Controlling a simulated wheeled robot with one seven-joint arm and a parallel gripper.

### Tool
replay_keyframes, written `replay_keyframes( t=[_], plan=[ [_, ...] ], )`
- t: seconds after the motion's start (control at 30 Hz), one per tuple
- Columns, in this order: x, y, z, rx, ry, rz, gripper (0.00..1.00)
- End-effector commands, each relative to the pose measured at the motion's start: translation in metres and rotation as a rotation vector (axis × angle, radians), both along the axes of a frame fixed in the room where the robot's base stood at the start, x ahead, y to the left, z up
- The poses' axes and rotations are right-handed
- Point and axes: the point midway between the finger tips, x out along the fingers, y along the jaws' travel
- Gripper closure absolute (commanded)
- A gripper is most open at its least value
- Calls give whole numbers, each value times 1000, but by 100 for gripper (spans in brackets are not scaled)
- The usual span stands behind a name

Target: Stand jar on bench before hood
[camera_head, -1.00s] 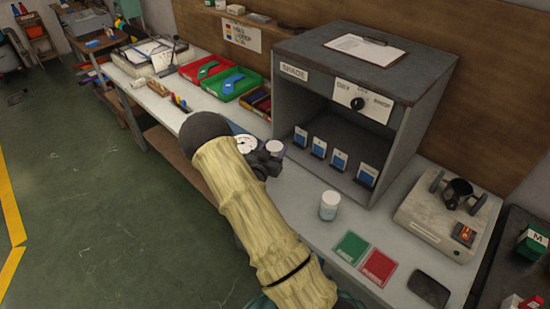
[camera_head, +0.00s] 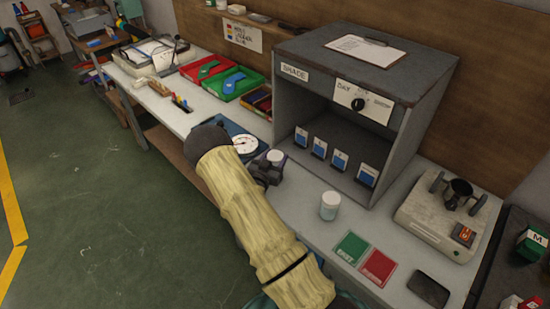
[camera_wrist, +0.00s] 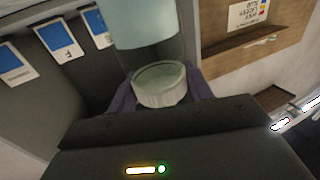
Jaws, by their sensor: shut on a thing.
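My gripper (camera_head: 268,168) is shut on a small jar (camera_head: 275,156), held over the bench (camera_head: 305,222) at the hood's left front corner. In the head view only its pale round top shows above the fingers; its lower part is hidden. In the wrist view a pale round piece (camera_wrist: 160,84) sits between the purple-grey fingers, with a pale blue-green cylinder beyond it. I cannot tell if the two are one piece. The grey hood (camera_head: 400,88) is open at the front, with several blue-and-white cards inside. Another white-lidded jar (camera_head: 329,205) stands upright before the hood.
A round dial gauge (camera_head: 245,144) on a blue base lies just behind my gripper. Green (camera_head: 351,248) and red (camera_head: 378,268) cards and a dark tray (camera_head: 428,289) lie at the front. A scale-like device (camera_head: 440,218) stands right. Bare bench surrounds the standing jar.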

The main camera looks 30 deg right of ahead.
Motion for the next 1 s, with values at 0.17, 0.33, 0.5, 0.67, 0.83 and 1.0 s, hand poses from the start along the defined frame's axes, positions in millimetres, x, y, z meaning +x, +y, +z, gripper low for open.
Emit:
replay_keyframes(
  t=[0.17,0.33,0.5,0.67,0.83,1.0],
  plan=[
    [0,0,0,0,0,0,28],
    [0,0,0,-1,1,0,28],
    [0,0,3,0,0,0,28],
    [-10,14,0,1,2,3,28],
    [-30,39,0,1,2,4,28],
    [-51,65,0,0,3,4,28]
  ],
)
